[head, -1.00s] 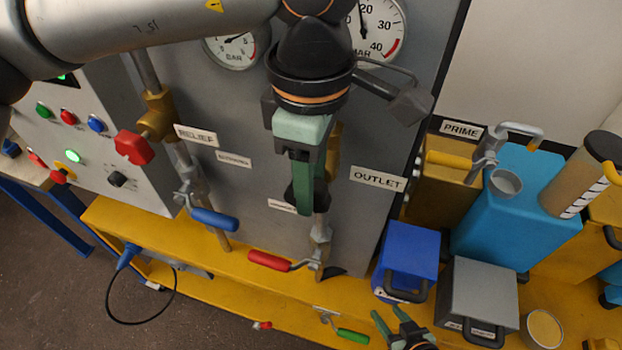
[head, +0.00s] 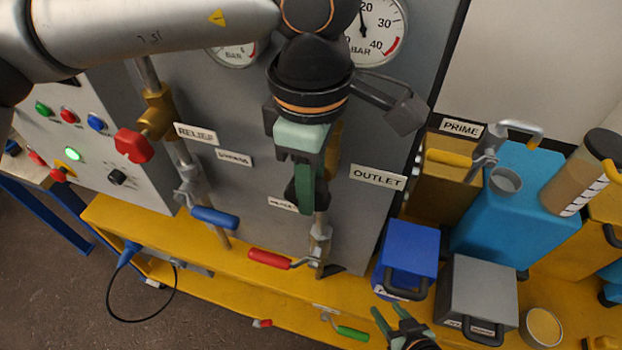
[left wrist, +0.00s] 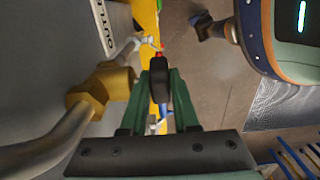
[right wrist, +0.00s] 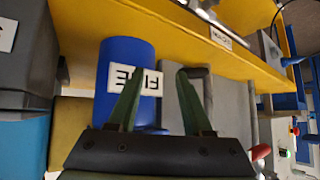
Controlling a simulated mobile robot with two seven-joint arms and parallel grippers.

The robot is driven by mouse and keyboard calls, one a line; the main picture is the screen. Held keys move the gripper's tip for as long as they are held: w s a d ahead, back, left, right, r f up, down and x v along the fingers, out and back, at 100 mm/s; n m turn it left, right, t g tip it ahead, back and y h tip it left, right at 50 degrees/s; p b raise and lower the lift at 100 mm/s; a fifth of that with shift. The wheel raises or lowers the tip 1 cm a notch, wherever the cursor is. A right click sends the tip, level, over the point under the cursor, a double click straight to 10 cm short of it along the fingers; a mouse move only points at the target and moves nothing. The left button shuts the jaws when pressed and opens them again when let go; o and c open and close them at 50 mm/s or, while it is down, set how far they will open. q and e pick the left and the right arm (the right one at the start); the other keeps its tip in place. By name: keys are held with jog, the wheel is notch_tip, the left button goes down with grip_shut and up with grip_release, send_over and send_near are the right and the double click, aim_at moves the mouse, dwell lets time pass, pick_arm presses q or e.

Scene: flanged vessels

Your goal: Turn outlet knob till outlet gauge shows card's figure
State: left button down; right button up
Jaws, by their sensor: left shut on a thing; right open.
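The outlet knob (left wrist: 157,86) is black and shows between my left fingers in the left wrist view, beside its brass valve body (left wrist: 104,88). My left gripper (head: 304,205) is shut on the knob; its green fingers largely hide it in the head view. The outlet label (head: 378,177) is right of it. The right-hand gauge (head: 376,28), above, is cut off by the frame top; its needle points nearly straight up, close to the 20. My right gripper (head: 388,313) is open and empty, low in front of the yellow bench. I cannot make out a card with a figure.
A red-handled lever (head: 270,258) and a blue-handled lever (head: 215,218) stick out below and left of my left gripper. A red relief knob (head: 133,146) is further left. A blue case (head: 408,255) and grey case (head: 480,293) stand near my right gripper.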

pick_arm(q)
jog(key=shift+d+t+y+b, duration=0.15)
jog(key=shift+t+y, duration=0.1)
jog(key=shift+y, duration=0.5)
jog(key=shift+d+t+y+b, duration=0.15)
jog(key=shift+t+y, duration=0.1)
jog(key=shift+y, duration=0.5)
jog(key=shift+a, duration=0.1)
jog(key=c, duration=0.9)
grip_release()
jog(key=shift+c, duration=0.2)
jog(key=v, duration=1.2)
jog(key=shift+r+p, duration=0.25)
jog(key=shift+p, duration=0.05)
jog(key=shift+s, duration=0.15)
